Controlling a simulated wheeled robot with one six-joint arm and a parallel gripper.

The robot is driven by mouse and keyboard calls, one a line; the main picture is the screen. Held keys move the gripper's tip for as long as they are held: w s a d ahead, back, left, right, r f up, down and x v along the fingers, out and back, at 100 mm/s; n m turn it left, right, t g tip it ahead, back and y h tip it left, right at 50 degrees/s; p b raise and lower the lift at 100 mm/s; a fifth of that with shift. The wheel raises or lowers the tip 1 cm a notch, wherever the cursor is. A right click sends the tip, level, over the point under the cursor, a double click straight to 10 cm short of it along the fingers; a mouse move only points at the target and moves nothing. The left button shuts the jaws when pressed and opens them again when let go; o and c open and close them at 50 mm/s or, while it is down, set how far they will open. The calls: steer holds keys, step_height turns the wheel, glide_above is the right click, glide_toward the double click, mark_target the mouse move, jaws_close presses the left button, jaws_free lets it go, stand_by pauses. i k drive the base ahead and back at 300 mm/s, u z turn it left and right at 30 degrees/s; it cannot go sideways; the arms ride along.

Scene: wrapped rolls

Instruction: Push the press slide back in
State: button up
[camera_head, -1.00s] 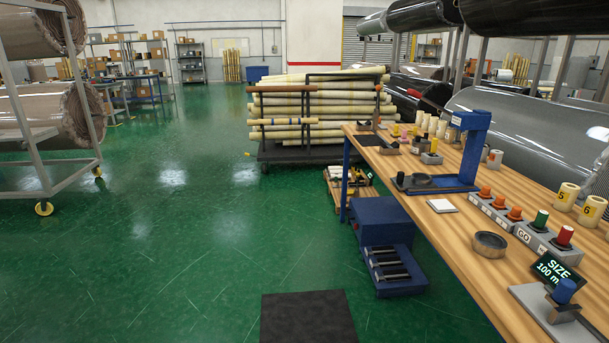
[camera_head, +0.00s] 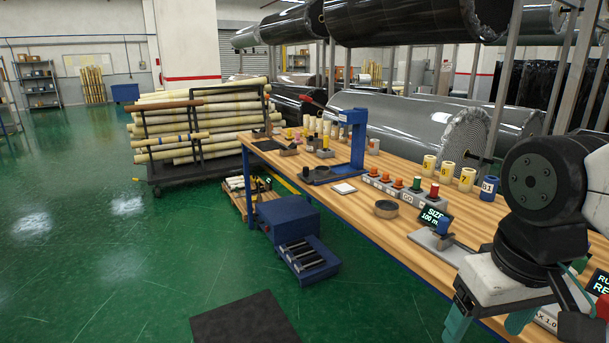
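A blue press (camera_head: 357,145) with an upright C-shaped frame stands on the wooden bench, right of the picture's middle. A flat dark blue slide (camera_head: 316,179) extends from its base to the left, clear of the upright. A dark round piece sits on the slide, with a small dark knob or post near its left end. My gripper (camera_head: 488,322) is at the lower right, at the bench's near edge and well away from the press. Its teal fingers are spread apart with nothing visible between them. Part of it is cut off by the picture's bottom edge.
On the bench (camera_head: 385,235) are a white pad (camera_head: 344,188), a round metal dish (camera_head: 386,208), a row of buttons, a size display (camera_head: 432,216) and numbered yellow rolls. A blue floor unit (camera_head: 288,222) stands by the bench. The green floor at left is clear.

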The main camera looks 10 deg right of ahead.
mark_target(318, 173)
steer(key=u, duration=0.3)
steer(key=i, duration=0.5)
steer(key=u, duration=0.5)
steer(key=i, duration=1.9)
steer(key=z, duration=0.7)
